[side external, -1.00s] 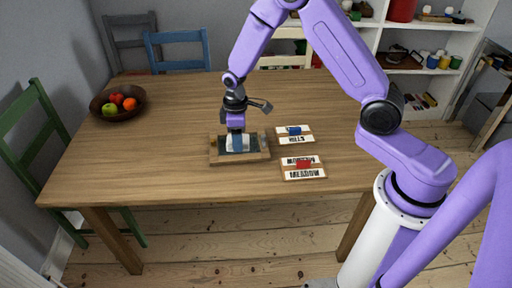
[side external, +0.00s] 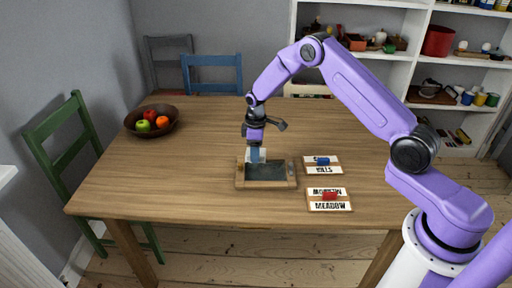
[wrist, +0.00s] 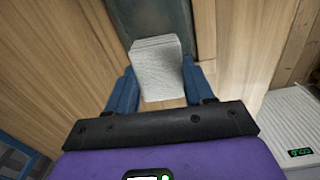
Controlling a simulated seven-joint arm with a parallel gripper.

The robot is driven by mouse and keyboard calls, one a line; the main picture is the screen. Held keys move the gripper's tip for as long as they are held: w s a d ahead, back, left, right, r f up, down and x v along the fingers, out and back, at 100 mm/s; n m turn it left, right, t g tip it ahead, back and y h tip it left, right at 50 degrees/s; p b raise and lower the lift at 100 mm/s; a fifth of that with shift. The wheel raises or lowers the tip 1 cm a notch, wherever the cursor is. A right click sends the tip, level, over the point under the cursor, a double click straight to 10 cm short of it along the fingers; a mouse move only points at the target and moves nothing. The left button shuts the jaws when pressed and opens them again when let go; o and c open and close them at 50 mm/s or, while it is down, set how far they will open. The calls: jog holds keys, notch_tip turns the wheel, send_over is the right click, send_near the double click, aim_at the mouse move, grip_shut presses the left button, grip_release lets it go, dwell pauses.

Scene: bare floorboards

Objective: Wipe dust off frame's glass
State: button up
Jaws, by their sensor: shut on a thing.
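The picture frame (side external: 240,180) lies flat on the table, with a light wooden rim and dark glass (side external: 268,173). The glass also shows at the top of the wrist view (wrist: 150,18). My gripper (side external: 256,153) is over the frame's far left part. Its blue fingers are shut on a whitish ribbed pad (wrist: 158,66), which also shows in the side view (side external: 250,156). The pad is at the frame's far edge; whether it touches the glass I cannot tell. Dust on the glass is too small to make out.
Cards reading HILLS (side external: 324,170) and MEADOW (side external: 330,207) lie right of the frame, with a blue block (side external: 322,161) and a red block (side external: 330,196) on them. A fruit bowl (side external: 168,129) stands at the far left. The table's middle left is clear.

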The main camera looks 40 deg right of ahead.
send_over(255, 171)
jog(key=shift+s+f, duration=0.15)
jog(key=shift+f, duration=2.85)
jog(key=shift+s+d, duration=0.55)
jog(key=shift+d, duration=0.15)
jog(key=shift+c, duration=0.3)
jog(key=shift+s+d, duration=1.8)
jog(key=shift+d, duration=0.15)
jog(key=shift+w+a, duration=2.45)
jog(key=shift+a, duration=0.25)
jog(key=shift+s+d+r, duration=0.1)
jog(key=shift+r, duration=4)
